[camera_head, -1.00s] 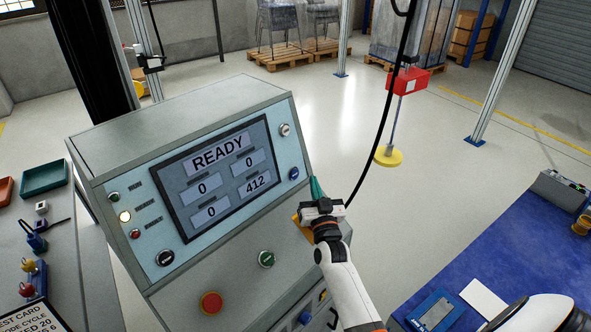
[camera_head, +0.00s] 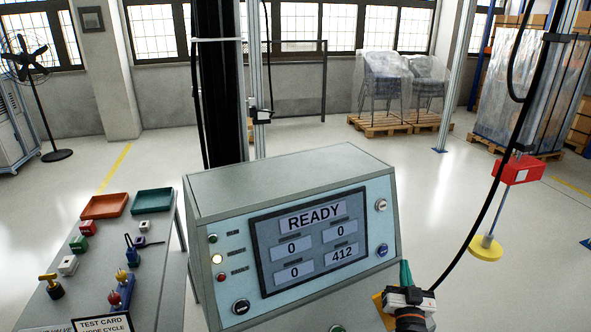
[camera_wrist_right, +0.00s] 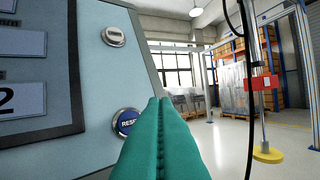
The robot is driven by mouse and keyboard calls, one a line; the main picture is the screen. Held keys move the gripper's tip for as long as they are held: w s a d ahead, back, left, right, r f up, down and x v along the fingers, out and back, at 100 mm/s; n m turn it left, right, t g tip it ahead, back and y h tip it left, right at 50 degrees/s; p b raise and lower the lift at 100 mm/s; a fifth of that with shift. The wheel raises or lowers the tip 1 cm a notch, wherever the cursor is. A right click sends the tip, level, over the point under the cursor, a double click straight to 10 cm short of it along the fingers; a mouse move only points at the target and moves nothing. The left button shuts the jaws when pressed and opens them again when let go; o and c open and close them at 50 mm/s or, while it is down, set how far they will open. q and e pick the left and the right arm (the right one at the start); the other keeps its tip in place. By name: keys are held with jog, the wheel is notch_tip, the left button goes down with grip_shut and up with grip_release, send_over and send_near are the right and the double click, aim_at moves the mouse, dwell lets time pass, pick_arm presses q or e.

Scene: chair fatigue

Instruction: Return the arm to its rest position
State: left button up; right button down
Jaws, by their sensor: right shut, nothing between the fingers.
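My right gripper (camera_head: 405,272) is at the right edge of the control console (camera_head: 290,170), in the lower right of the head view. Its teal fingers are shut with nothing between them. They also fill the lower middle of the right wrist view (camera_wrist_right: 163,110), pointing past the console's right edge. The blue RESET button (camera_wrist_right: 126,122) is just left of the fingertips there; I cannot tell whether they touch it. The console screen (camera_head: 312,240) reads READY, with 0, 0, 0 and 412. My left gripper is not in view.
A grey bench (camera_head: 160,280) at the left holds orange (camera_head: 104,206) and green (camera_head: 153,201) trays and small parts. A red box (camera_head: 521,170) and a yellow disc (camera_head: 485,248) hang at the right near a black cable. Open floor lies behind the console.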

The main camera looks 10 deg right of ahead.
jog(key=s+a+f+n+g+y, duration=0.1)
jog(key=s+a, duration=0.1)
jog(key=s+a+f+n+g+y, duration=0.1)
jog(key=a+f+g+y, duration=0.1)
jog(key=a, duration=0.1)
jog(key=s+a+f+n+g+y, duration=0.1)
jog(key=s+a+f+n+y, duration=0.1)
jog(key=shift+s+a+f, duration=0.25)
jog(key=shift+s, duration=0.05)
jog(key=s+a+f+n+g+y, duration=0.1)
jog(key=s+a+g, duration=0.25)
jog(key=s, duration=0.55)
jog(key=s+a+f+n+g, duration=0.1)
jog(key=s+a+g, duration=0.1)
jog(key=s+g, duration=0.5)
jog(key=s+a+f+n+g+y, duration=0.1)
jog(key=s+a+g, duration=0.15)
jog(key=s, duration=0.85)
notch_tip(320, 180, down, 27)
jog(key=s, duration=0.2)
jog(key=s+d+f+g, duration=0.1)
jog(key=s+d+f, duration=0.1)
jog(key=s+f, duration=1.3)
jog(key=shift+s+f+g, duration=0.15)
jog(key=shift+s+g, duration=0.25)
jog(key=shift+s, duration=0.1)
